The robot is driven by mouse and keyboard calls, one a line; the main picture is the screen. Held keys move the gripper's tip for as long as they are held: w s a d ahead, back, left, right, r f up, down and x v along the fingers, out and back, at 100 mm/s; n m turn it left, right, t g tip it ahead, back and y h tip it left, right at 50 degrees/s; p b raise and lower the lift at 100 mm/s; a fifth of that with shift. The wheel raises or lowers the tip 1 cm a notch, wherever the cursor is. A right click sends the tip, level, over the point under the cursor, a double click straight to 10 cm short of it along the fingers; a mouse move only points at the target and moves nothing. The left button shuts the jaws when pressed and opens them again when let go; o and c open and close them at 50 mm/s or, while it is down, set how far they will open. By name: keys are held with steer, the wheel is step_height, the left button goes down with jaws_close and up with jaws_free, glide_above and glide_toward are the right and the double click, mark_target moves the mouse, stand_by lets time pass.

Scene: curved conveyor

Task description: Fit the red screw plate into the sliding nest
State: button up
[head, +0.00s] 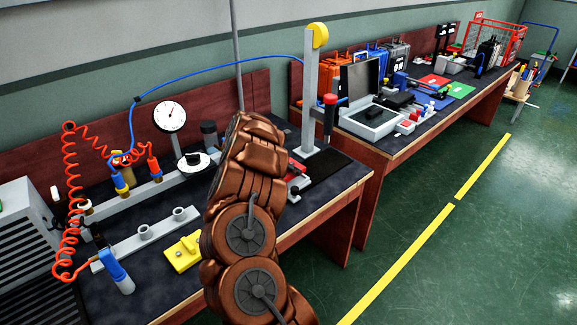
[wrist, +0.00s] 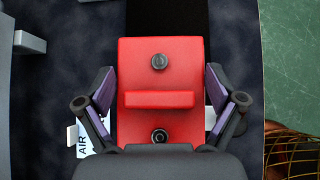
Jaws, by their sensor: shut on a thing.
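The red screw plate (wrist: 160,75) fills the middle of the wrist view, with a raised red bar across it and two dark round screws, one above and one below the bar. My gripper (wrist: 160,98) is around it, one dark finger at each side, shut on the plate. The finger contact is not clearly visible. In the head view my copper-coloured arm hides the gripper; small red parts (head: 295,169) show just right of it, and I cannot tell whether they are the plate. I cannot clearly pick out the sliding nest; a black strip (wrist: 166,17) lies beyond the plate.
A grey post stand (head: 309,90) rises from the bench beside my arm. A yellow plate (head: 184,252) and a grey rail (head: 125,243) lie left of the arm. A white label marked AIR (wrist: 82,146) is beside the red plate.

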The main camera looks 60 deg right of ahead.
mark_target(288, 174)
steer(key=shift+f+b, duration=0.5)
steer(key=shift+f, duration=0.35)
steer(key=shift+b, duration=1.45)
stand_by(1.2)
steer(key=shift+f+b, duration=1)
steer(key=shift+f, duration=0.15)
steer(key=o, duration=1.4)
steer(key=v, duration=1.2)
